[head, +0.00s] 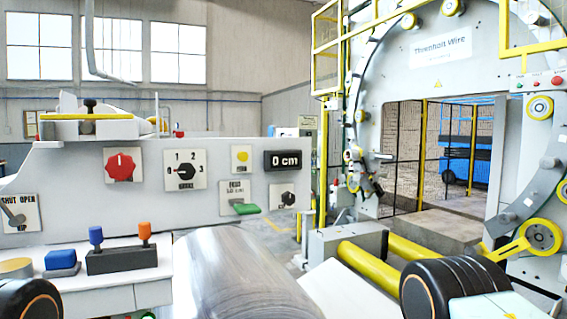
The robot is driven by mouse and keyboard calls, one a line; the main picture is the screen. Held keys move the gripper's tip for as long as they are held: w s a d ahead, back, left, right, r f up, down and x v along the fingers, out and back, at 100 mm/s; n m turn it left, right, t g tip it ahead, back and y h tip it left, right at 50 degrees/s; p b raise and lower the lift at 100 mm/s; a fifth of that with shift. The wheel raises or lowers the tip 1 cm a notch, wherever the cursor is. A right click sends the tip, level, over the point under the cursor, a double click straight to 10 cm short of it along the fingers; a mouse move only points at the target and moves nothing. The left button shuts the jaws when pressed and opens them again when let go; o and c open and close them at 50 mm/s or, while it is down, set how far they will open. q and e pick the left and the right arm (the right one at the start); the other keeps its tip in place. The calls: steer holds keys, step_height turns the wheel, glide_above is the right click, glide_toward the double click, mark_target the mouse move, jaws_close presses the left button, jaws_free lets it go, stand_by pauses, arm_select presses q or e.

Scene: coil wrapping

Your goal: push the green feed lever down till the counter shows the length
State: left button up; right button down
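The green feed lever (245,209) sticks out from the grey control panel (95,180), below a white label plate (237,190). It looks about level, and nothing touches it. The counter (283,160) is a dark display to its upper right and reads 0 cm. Rounded black parts of my arms show at the bottom left and bottom right corners. Neither gripper's fingers are in the picture, so I cannot see what they hold.
A large metal coil (240,285) lies below the lever. A red knob (121,166), a numbered dial (185,170) and a yellow button (242,156) share the panel. Blue and orange knobs (121,240) stand lower left. Yellow rollers (368,262) and the ring machine (440,60) are at right.

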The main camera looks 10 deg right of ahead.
arm_select(q)
steer(key=shift+w, duration=0.15)
steer(key=shift+s+d+r, duration=0.1)
steer(key=shift+s+d, duration=0.1)
steer(key=shift+d, duration=0.05)
steer(key=c, duration=0.4)
steer(key=shift+a, duration=0.15)
steer(key=c, duration=0.3)
steer(key=shift+w, duration=0.15)
steer(key=c, duration=0.5)
jaws_close()
